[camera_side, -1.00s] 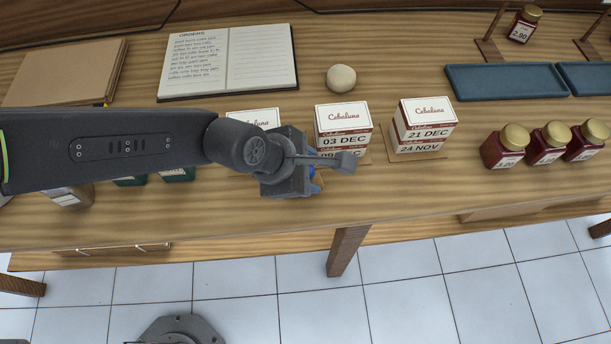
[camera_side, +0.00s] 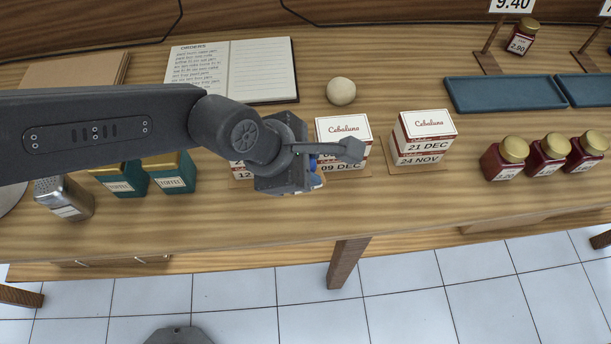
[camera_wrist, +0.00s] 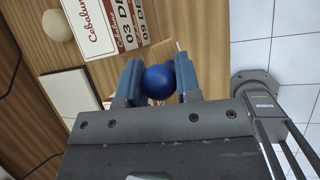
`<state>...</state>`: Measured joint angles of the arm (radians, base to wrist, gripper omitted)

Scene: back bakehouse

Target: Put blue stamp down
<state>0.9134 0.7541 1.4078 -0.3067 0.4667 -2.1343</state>
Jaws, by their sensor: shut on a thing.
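My gripper (camera_wrist: 158,85) is shut on the blue stamp (camera_wrist: 158,82), whose round blue knob shows between the jaws in the wrist view. The stamp's lower end is hidden in both views. I cannot tell whether it touches anything. A white box dated 09 DEC (camera_side: 344,136) stands just behind and right of my gripper. Another box is mostly hidden behind my gripper.
A box dated 21 DEC (camera_side: 423,135) stands further right, then several jam jars (camera_side: 547,157). Coffee tins (camera_side: 172,175) and a metal shaker (camera_side: 65,199) are at left. An open order book (camera_side: 262,70), a dough ball (camera_side: 341,91) and blue trays (camera_side: 507,93) lie behind. The front strip is clear.

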